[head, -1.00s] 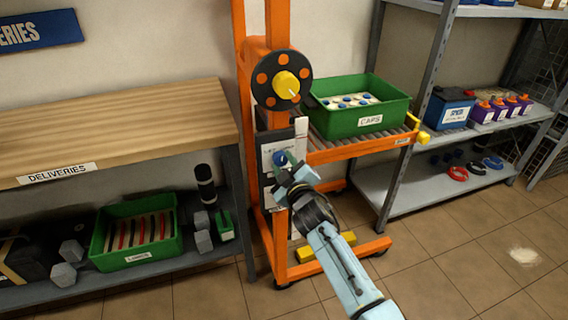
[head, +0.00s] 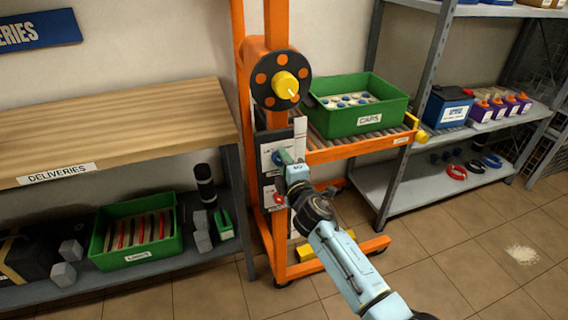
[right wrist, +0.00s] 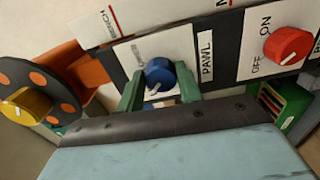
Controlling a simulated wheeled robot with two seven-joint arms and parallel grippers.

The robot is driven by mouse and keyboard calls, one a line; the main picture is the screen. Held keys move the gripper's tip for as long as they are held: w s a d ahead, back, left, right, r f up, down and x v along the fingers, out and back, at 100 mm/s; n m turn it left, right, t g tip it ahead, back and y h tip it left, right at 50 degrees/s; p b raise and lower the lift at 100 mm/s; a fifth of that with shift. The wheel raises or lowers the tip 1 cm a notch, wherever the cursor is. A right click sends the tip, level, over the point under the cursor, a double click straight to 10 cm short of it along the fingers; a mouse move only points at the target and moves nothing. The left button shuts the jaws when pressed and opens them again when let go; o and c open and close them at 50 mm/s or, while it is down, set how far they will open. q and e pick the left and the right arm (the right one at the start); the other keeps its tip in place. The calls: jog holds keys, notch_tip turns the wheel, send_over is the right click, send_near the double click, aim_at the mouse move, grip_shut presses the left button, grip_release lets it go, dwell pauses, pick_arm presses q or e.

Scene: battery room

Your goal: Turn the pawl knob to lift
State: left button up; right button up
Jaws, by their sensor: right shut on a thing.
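The blue pawl knob (right wrist: 160,72) sits on a white plate marked PAWL on the orange lifter's dark panel. It also shows in the head view (head: 277,157), partly covered by my gripper. My right gripper (right wrist: 160,88) has its two green fingers on either side of the knob and is shut on it; in the head view it reaches the panel from the lower right (head: 285,160). The knob's white pointer line shows at its lower edge. A partly readable LOWER mark is left of the knob; a LIFT mark is not visible. My left gripper is not in view.
A red OFF/ON knob (right wrist: 287,45) is on the same panel. A black handwheel with a yellow hub (head: 286,84) is above the panel. A green CAPS crate (head: 365,116) stands on the lifter's rollers. A wooden deliveries bench (head: 120,120) is at left.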

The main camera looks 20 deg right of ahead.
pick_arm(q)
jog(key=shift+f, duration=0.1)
pick_arm(e)
jog(key=shift+n, duration=0.3)
jog(key=o, duration=1)
jog(key=shift+c, duration=0.2)
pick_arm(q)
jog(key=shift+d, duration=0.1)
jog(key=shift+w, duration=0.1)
pick_arm(e)
jog(key=shift+s, duration=0.1)
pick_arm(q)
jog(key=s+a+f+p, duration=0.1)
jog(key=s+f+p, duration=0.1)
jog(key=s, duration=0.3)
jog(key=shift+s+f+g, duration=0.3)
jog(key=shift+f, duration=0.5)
pick_arm(e)
jog(key=shift+s+d, duration=0.15)
jog(key=shift+s, duration=3.15)
jog(key=shift+s+d, duration=0.1)
jog(key=shift+s, duration=3.2)
